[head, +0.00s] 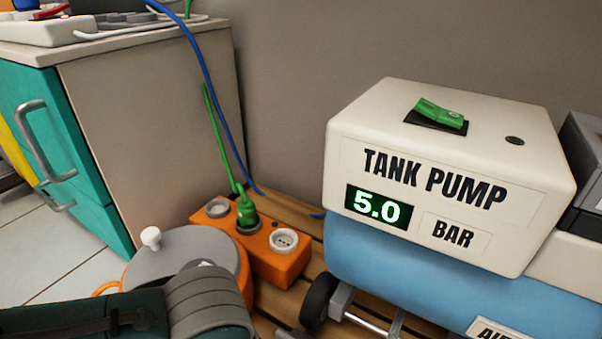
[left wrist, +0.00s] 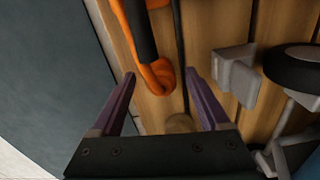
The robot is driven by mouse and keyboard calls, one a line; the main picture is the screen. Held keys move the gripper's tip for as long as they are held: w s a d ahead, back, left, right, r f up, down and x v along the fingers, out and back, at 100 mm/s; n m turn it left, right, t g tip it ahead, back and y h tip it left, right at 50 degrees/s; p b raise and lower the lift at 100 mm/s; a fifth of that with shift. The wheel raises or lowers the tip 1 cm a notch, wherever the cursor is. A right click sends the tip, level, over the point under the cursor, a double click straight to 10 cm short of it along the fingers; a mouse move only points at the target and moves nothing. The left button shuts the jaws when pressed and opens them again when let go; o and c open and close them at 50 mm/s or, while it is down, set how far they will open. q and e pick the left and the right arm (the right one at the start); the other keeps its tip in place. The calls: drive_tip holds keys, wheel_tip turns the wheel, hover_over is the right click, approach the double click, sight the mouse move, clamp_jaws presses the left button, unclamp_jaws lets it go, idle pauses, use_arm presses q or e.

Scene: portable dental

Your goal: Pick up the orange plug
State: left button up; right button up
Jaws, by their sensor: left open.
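No orange plug can be made out for certain in either view. In the left wrist view, a curved orange piece (left wrist: 158,75) with a black sleeve lies over the wooden slats; I cannot tell whether it is part of the plug. My left gripper (left wrist: 160,74) is open, its two purple fingers apart on either side of that orange piece, with nothing visibly held. A small tan round thing (left wrist: 180,123), partly hidden, shows between the fingers below a dark cord. In the head view the left gripper is out of sight. My right gripper is in neither view.
An orange socket block (head: 278,262) holds a green plug (head: 246,212). A grey-lidded orange drum (head: 185,250) stands left of it. The white tank pump (head: 450,170), reading 5.0, sits on a blue tank (head: 420,275) at right. A teal-fronted cabinet (head: 150,140) stands at left.

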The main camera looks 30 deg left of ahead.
use_arm(q)
drive_tip(key=shift+w+r, duration=0.1)
drive_tip(key=shift+w, duration=0.05)
drive_tip(key=shift+c, duration=0.3)
clamp_jaws()
